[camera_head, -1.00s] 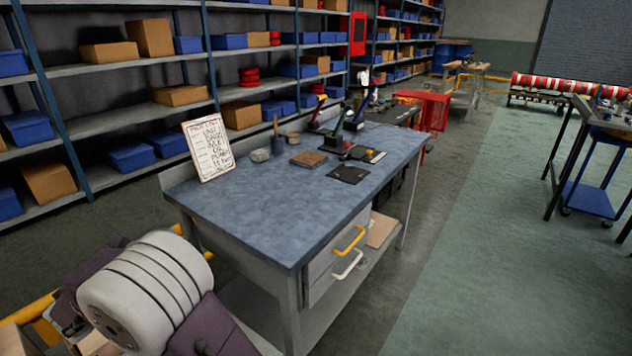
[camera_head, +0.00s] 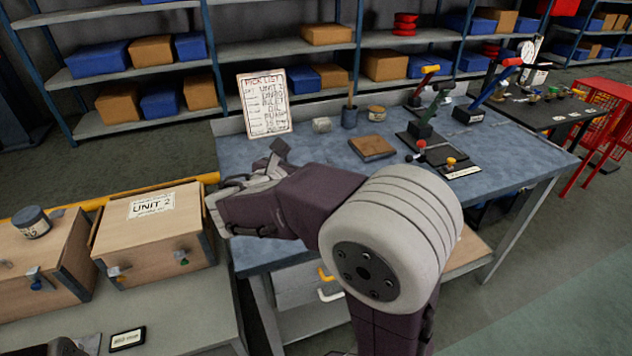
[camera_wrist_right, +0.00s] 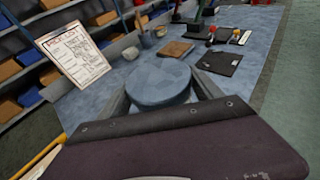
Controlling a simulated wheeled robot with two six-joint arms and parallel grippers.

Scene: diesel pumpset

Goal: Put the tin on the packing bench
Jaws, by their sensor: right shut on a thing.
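My right gripper (camera_head: 258,174) reaches over the near left part of the packing bench (camera_head: 225,150), in front of the pick list. In the right wrist view it is shut on a round tin with a blue-grey lid (camera_wrist_right: 158,84), which sits between the two fingers. Blue bench top (camera_wrist_right: 105,75) shows around and beyond the tin. Whether the tin touches the bench is unclear. In the head view the held tin is hidden or cannot be told from the gripper.
The bench holds a pick list board (camera_head: 264,104), a small tin (camera_head: 377,112), a pen pot (camera_head: 349,117), a brown block (camera_head: 372,147) and lever tools. Left of it, wooden boxes (camera_head: 155,235) stand on a grey surface, one with a blue-lidded tin (camera_head: 32,222).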

